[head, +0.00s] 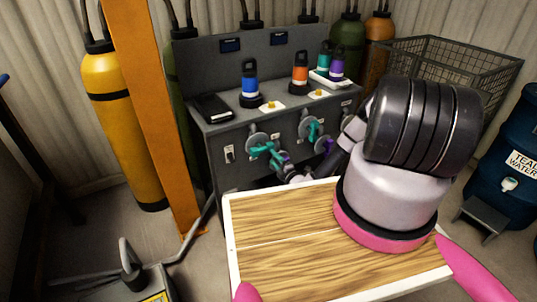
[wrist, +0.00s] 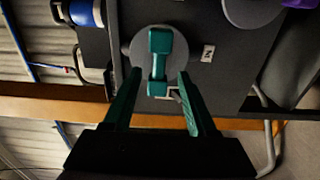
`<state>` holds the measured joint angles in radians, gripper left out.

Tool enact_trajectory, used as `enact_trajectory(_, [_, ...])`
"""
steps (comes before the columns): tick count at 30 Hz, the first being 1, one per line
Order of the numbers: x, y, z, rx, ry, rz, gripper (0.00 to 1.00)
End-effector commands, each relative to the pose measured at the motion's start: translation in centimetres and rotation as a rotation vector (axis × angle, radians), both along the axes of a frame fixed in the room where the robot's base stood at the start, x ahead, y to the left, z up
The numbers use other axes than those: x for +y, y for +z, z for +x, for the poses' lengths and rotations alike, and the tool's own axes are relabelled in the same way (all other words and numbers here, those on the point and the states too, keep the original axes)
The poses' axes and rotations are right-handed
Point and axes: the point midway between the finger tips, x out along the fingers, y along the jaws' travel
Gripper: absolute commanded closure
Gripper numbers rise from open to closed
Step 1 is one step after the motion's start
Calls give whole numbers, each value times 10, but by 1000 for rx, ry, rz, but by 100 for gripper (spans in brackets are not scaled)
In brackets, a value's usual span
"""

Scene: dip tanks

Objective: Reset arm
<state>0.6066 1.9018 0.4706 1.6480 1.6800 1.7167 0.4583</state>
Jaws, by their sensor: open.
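My gripper (wrist: 160,82) is open in the wrist view, with its two dark teal fingers spread apart. A teal valve handle (wrist: 159,45) on a round grey plate lies ahead of it, its near end between the fingertip lines. Nothing shows gripped. I cannot tell how deep the fingers reach past the handle. In the head view my arm reaches from the right to the front of a grey cabinet (head: 213,142), at its left teal valve (head: 262,149). The fingers and that valve blend together there, and my arm hides part of the cabinet front.
Bottles, including a blue one (head: 250,83) and an orange one (head: 300,73), stand on the cabinet. A second teal valve (head: 311,130) sits to the right. An orange post (head: 157,110) and yellow cylinder (head: 112,125) stand left. A wire basket (head: 440,62) is at back right.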

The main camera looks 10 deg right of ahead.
Motion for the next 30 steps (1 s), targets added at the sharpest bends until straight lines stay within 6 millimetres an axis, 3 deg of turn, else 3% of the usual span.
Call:
enact_trajectory(7, [-6,0,-21,1,1,1,43])
enact_trajectory(22, [-7,6,-18,-12,15,-12,43])
enact_trajectory(26, [-3,41,-3,-84,105,-78,43])
enact_trajectory(30, [10,109,15,-224,287,-220,43])
